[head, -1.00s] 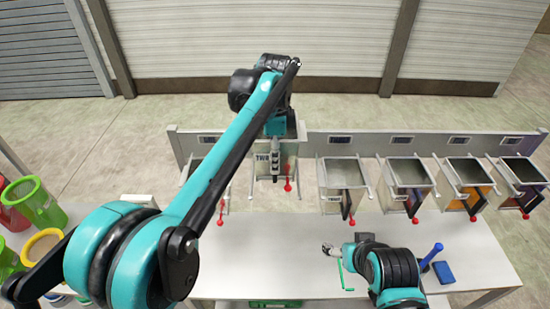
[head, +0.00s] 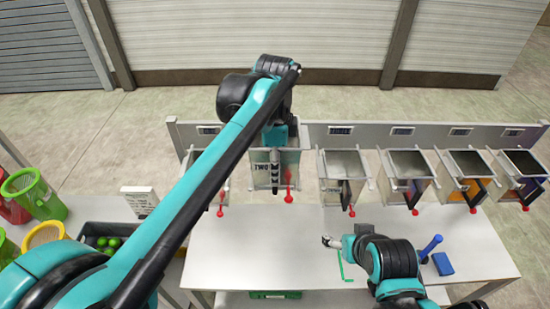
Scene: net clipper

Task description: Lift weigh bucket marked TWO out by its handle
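The weigh bucket marked TWO (head: 261,184) is in the row of metal buckets on the rack, second from the left, with its label on the front face. My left arm reaches across from the lower left, and my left gripper (head: 275,174) points down at the front of this bucket, over or at its handle. The gripper hides the handle, and I cannot tell whether the fingers are closed on it. My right gripper (head: 331,242) is low over the white table, away from the buckets; its fingers are too small to judge.
Other weigh buckets (head: 343,165) with red-tipped levers stand to the right, and one is partly hidden at left. The white table (head: 240,255) is mostly clear. A blue tool (head: 431,245) and blue block (head: 442,264) lie at right. Green, yellow and red baskets and a dark crate (head: 95,231) are at left.

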